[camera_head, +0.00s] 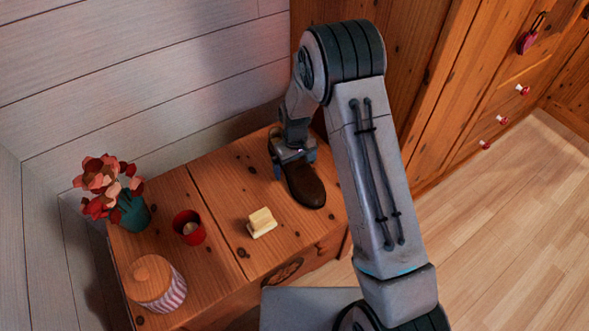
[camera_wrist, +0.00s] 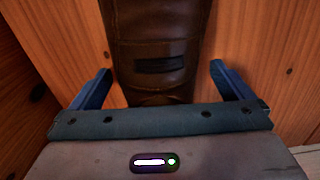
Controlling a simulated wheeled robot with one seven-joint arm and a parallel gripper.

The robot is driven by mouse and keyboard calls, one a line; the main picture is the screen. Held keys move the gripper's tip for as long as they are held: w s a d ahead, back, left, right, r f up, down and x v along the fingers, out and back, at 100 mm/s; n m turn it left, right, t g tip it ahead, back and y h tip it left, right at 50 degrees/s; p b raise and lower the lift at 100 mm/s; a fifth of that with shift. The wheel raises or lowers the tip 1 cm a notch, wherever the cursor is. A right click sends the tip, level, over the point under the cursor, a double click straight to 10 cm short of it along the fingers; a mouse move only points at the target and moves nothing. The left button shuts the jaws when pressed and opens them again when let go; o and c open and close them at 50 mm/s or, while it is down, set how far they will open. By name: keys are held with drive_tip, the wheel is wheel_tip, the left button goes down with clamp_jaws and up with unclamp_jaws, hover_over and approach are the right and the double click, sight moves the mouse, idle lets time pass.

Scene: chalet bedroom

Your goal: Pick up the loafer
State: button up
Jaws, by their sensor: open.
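The brown leather loafer (camera_head: 305,187) lies on the wooden chest top at its right end, with its toe towards the front edge. My gripper (camera_head: 292,168) is over the rear part of the loafer, which my gripper partly hides in the head view. In the wrist view the loafer (camera_wrist: 158,50) runs up the middle of the picture. The two blue fingers of my gripper (camera_wrist: 160,88) stand apart, one on each side of the shoe, with gaps between them and the leather. My gripper is open and holds nothing.
On the chest top (camera_head: 225,185) stand a butter-like yellow block (camera_head: 261,222), a red cup (camera_head: 189,228), a striped jar with a wooden lid (camera_head: 156,283) and a teal pot of red flowers (camera_head: 133,212). A plank wall is behind; a wooden wardrobe (camera_head: 440,100) stands right.

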drive_tip(key=c, duration=1.2)
